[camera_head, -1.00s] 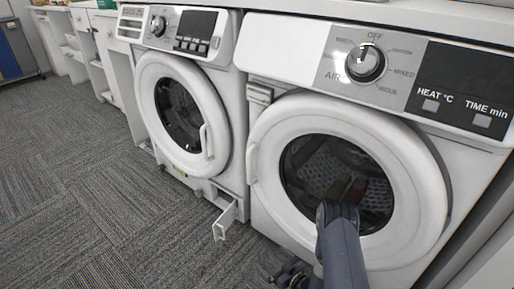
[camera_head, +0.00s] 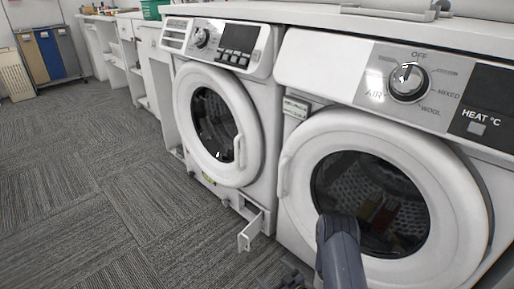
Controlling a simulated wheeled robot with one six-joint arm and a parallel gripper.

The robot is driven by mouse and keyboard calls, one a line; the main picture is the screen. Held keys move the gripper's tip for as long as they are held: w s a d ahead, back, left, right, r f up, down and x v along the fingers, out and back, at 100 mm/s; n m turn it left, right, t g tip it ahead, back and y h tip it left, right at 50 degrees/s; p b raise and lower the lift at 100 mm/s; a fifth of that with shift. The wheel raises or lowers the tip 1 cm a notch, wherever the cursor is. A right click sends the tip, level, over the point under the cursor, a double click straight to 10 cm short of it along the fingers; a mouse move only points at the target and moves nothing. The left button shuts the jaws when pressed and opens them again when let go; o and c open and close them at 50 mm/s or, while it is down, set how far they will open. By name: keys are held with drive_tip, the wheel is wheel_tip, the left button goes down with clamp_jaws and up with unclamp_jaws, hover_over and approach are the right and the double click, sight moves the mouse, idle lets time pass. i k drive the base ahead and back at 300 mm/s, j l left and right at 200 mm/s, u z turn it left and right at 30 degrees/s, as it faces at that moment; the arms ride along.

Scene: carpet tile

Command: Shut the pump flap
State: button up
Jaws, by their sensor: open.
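The pump flap (camera_head: 251,233) is a small white panel low on the front right of the left washing machine (camera_head: 267,165). It stands open, swung outward from the machine's base above the carpet. My grey arm link comes up from the bottom edge.
Both machines' round doors are closed, and their handles stick out on the left machine's right side and the right machine's left side. Grey carpet (camera_head: 110,200) is clear to the left. Colored bins (camera_head: 48,55) and a beige basket (camera_head: 14,78) stand far back left.

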sight(250, 232)
drive_tip(key=i+j+u, duration=0.2)
drive_tip(key=j+u, duration=0.25)
drive_tip(key=i+j+u, duration=0.15)
drive_tip(key=i+u, duration=0.25)
drive_tip(key=i+j+u, duration=0.15)
drive_tip(key=u, duration=0.3)
drive_tip(key=i+u, duration=0.65)
drive_tip(key=u, duration=0.2)
